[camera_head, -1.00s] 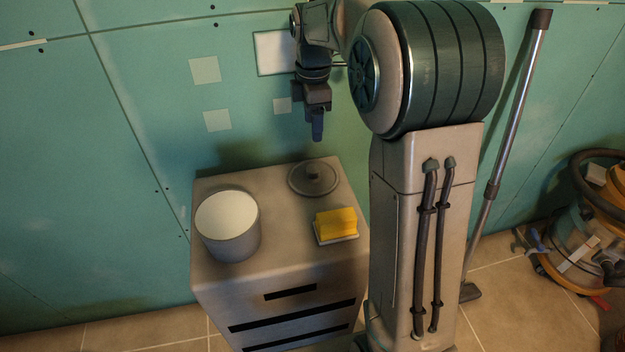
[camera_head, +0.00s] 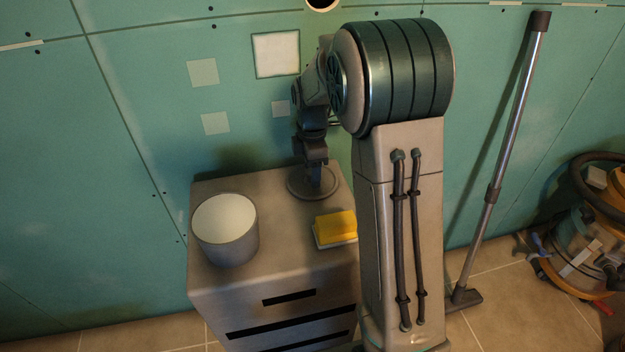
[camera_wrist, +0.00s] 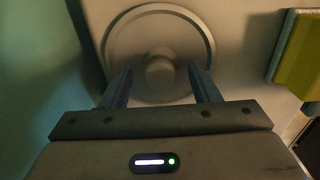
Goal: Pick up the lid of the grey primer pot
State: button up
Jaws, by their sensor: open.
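The round grey lid (camera_head: 297,188) lies flat on top of the cabinet, at its back right. In the wrist view the lid (camera_wrist: 125,45) shows a raised rim and a round knob (camera_wrist: 160,68) at its middle. My gripper (camera_head: 316,186) is low over the lid, pointing down. In the wrist view my gripper (camera_wrist: 162,82) is open, with one finger on each side of the knob and clear gaps to it. The grey pot (camera_head: 227,238) stands uncovered at the left of the cabinet top, with pale contents.
The beige cabinet (camera_head: 283,268) has dark drawer slots in front. A yellow sponge-like block (camera_head: 335,225) on a pale base lies in front of the lid; it also shows in the wrist view (camera_wrist: 302,50). The green wall stands close behind. A vacuum cleaner (camera_head: 585,240) is at right.

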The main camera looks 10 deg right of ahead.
jog(key=shift+f, duration=0.1)
jog(key=c, duration=1.1)
jog(key=shift+o, duration=0.2)
